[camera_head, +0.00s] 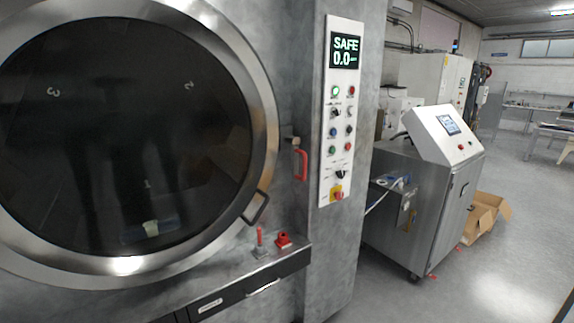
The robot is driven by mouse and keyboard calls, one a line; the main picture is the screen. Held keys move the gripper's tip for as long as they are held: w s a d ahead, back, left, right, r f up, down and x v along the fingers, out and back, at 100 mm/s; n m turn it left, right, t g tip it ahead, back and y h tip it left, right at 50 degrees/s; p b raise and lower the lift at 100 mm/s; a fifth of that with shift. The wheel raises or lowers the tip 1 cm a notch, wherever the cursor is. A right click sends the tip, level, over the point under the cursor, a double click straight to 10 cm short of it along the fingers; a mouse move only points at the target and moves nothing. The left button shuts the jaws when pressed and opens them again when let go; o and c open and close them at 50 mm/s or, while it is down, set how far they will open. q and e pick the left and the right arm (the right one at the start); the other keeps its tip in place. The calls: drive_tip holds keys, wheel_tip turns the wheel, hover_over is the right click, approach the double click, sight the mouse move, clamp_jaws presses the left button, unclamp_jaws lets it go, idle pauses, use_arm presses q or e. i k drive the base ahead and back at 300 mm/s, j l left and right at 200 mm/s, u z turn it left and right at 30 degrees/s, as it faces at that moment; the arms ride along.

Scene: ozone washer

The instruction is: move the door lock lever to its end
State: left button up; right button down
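A red lever (302,164) hangs downward on a metal bracket (291,142), just right of the round door's rim, on the washer's front. The large round door (262,110) has a metal rim and dark glass, and its rim lies against the front. A dark looped handle (256,209) sits on the rim at lower right. A small upright red lever (260,237) stands on the ledge below. I cannot tell from the labels which lever is the door lock. Neither of my grippers is in view.
A control panel (338,185) with buttons and a display reading SAFE 0.0 is right of the red lever. A red knob (283,239) sits on the metal ledge (287,255). A steel cabinet (420,200) and cardboard box (483,217) stand right. The right floor is mostly clear.

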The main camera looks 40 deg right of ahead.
sight(293, 141)
drive_tip(key=z, duration=1.2)
